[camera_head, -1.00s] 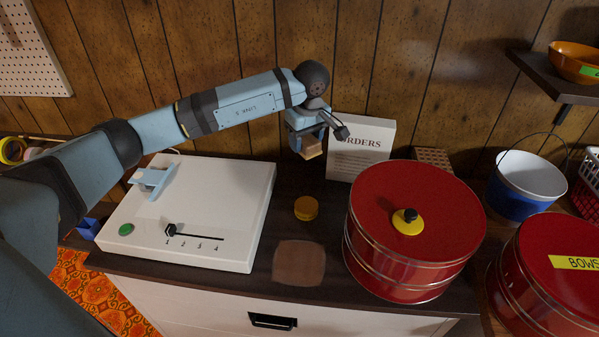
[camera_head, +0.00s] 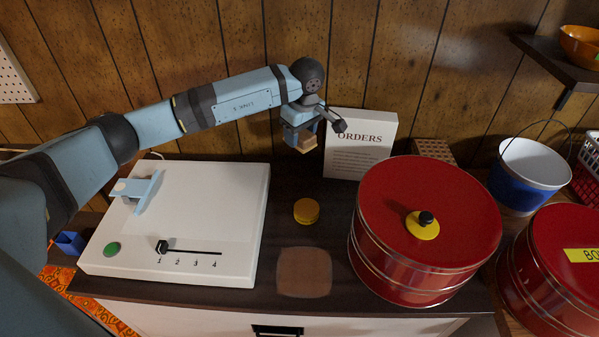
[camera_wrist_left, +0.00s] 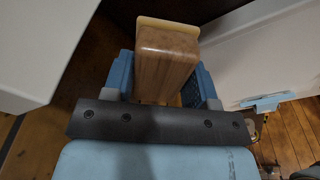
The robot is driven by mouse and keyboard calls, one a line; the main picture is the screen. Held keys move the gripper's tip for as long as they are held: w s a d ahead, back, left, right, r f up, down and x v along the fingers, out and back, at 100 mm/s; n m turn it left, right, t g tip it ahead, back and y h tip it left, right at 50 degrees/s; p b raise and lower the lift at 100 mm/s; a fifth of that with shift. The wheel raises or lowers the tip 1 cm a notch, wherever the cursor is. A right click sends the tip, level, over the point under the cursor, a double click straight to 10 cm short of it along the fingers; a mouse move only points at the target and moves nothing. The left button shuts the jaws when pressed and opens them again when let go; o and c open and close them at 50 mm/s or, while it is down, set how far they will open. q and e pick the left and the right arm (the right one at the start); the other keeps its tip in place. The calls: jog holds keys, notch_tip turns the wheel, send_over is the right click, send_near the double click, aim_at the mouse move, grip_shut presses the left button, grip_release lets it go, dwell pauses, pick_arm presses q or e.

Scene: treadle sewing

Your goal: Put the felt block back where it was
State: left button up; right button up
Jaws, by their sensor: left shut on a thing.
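The felt block (camera_wrist_left: 167,55) is a brown wooden block with a pale cream layer on its far end. In the left wrist view it sits between the two blue fingers of my left gripper (camera_wrist_left: 163,84), which is shut on it. In the head view my left gripper (camera_head: 301,134) holds the block (camera_head: 304,145) above the back of the dark counter, just left of the ORDERS sign. A paler brown square patch (camera_head: 304,272) shows on the counter near its front edge. My right gripper is not in view.
A yellow round disc (camera_head: 306,211) lies between the block and the patch. A white slider box (camera_head: 215,200) stands left, a large red tin (camera_head: 415,250) right. The ORDERS sign (camera_head: 360,145) stands close beside my gripper. The patch is bare.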

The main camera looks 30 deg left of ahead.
aim_at(299, 179)
pick_arm(q)
notch_tip(299, 179, down, 13)
jog(key=shift+f, duration=0.1)
dwell(0.3)
jog(key=shift+b, duration=0.3)
jog(key=shift+f, duration=0.1)
jog(key=o, duration=0.8)
jog(key=shift+o, duration=0.2)
jog(key=r, duration=0.4)
jog(key=d+r, duration=0.1)
jog(key=r, duration=0.7)
jog(key=shift+s+d+r+p, duration=0.15)
jog(key=shift+s+p, duration=0.1)
jog(key=shift+p, duration=0.05)
